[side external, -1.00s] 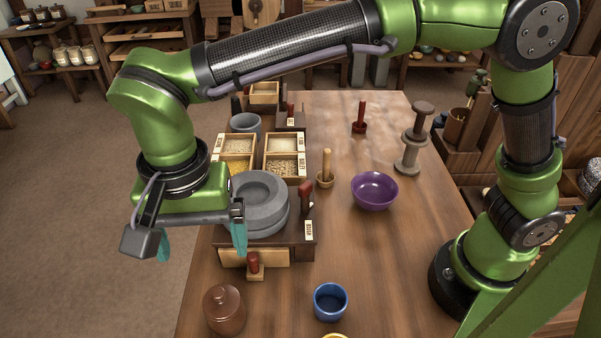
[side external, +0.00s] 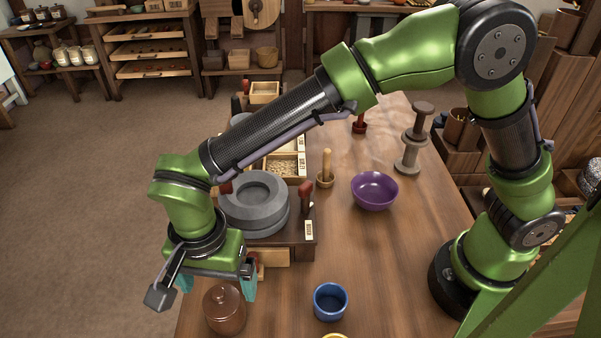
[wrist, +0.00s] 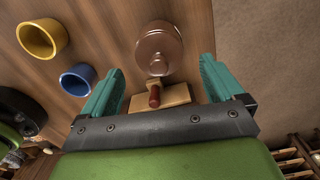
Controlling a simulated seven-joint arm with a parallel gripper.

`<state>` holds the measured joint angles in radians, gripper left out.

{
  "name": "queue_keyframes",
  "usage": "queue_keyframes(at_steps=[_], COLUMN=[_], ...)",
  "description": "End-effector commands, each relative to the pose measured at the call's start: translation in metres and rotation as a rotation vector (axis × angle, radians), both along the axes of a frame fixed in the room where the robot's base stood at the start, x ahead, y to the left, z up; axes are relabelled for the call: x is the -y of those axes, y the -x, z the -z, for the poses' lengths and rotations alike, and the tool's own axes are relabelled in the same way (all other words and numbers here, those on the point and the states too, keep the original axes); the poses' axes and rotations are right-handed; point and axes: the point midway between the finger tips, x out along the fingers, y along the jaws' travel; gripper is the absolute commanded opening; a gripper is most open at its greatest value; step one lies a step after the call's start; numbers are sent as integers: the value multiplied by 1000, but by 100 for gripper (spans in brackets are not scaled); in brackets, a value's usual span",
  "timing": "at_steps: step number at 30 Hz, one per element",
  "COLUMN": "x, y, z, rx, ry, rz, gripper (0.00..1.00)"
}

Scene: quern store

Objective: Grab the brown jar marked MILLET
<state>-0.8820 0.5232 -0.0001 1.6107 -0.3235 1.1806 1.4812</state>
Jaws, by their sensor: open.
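The brown lidded jar (side external: 226,312) stands upright near the table's front left edge in the side view. It also shows in the wrist view (wrist: 158,50), ahead of and between my fingers; no lettering can be read on it. My gripper (side external: 218,284) is open and empty, with teal fingers just behind and above the jar in the side view. In the wrist view my gripper (wrist: 160,88) has its fingers wide apart, and the jar lies beyond their tips. I cannot tell whether a finger touches the jar.
A grey stone quern (side external: 256,204) on a wooden base stands behind my gripper. A blue cup (side external: 330,301) is right of the jar, and a yellow cup (wrist: 42,39) shows in the wrist view. A purple bowl (side external: 375,190) sits farther back. The table between jar and blue cup is clear.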

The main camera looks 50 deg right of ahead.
Motion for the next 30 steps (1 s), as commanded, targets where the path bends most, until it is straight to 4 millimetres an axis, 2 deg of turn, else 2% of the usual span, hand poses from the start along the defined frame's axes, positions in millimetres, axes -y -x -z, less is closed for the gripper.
queue_keyframes(at_steps=[9, 18, 20, 30], x=[-5, -5, -5, -5], y=[4, 4, 4, 4], z=[44, 49, 49, 49], rx=[-3, -1, -2, -2], ry=[2, 1, 1, 1], rz=[-1, -1, -1, -1], gripper=[95, 95, 87, 35])
